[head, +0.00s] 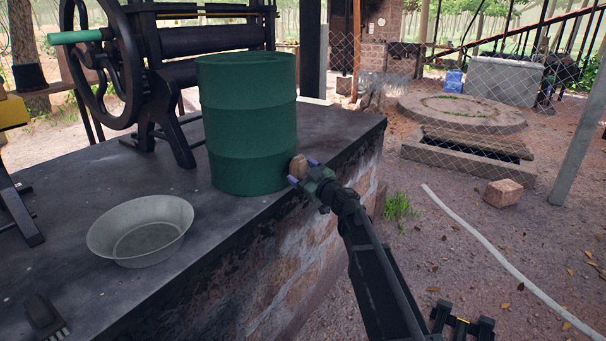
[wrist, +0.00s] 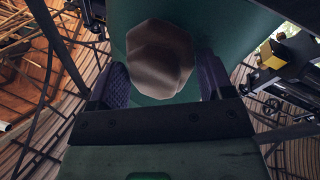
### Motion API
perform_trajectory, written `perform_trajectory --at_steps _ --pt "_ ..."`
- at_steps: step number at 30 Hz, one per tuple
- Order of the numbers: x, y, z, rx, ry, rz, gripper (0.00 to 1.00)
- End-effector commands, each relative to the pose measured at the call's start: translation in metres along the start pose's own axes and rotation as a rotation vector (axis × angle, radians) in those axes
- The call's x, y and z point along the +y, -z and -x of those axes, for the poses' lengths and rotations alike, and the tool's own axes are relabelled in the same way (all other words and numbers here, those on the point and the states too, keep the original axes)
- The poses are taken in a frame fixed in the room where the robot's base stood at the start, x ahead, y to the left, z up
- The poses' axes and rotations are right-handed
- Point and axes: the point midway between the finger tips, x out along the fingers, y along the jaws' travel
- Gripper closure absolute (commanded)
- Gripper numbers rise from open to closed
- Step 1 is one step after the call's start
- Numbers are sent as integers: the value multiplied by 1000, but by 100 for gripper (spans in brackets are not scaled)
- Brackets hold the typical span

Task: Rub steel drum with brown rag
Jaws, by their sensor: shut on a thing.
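The steel drum (head: 246,120) is green with raised ribs and stands upright near the right edge of the dark bench top. In the wrist view its green side (wrist: 210,35) fills the middle. My gripper (head: 303,177) is at the drum's lower right side, with its fingers pointing at the drum. It is shut on the brown rag (head: 299,167), a crumpled lump that also shows between the fingers in the wrist view (wrist: 160,60). The rag looks to be against or very near the drum's side; I cannot tell whether they touch.
A black roller machine (head: 165,70) with a large wheel stands behind the drum to the left. A pale metal bowl (head: 141,230) sits on the bench (head: 215,235) in front. A dark brush-like tool (head: 45,316) lies at the front left. Open ground lies to the right.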

Motion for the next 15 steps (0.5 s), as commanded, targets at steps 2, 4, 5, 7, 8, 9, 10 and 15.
perform_trajectory --at_steps 2,4,5,7,8,9,10,15 --pt "1 2 0 0 0 0 45" --pt "1 1 0 0 0 0 45" --pt "1 2 0 0 0 0 45" --pt "3 7 -1 0 0 0 45" --pt "4 10 -2 0 0 0 45" --pt "6 15 -3 0 0 0 45" --pt "8 19 -4 0 0 0 45" --pt "15 36 -7 0 0 0 45"
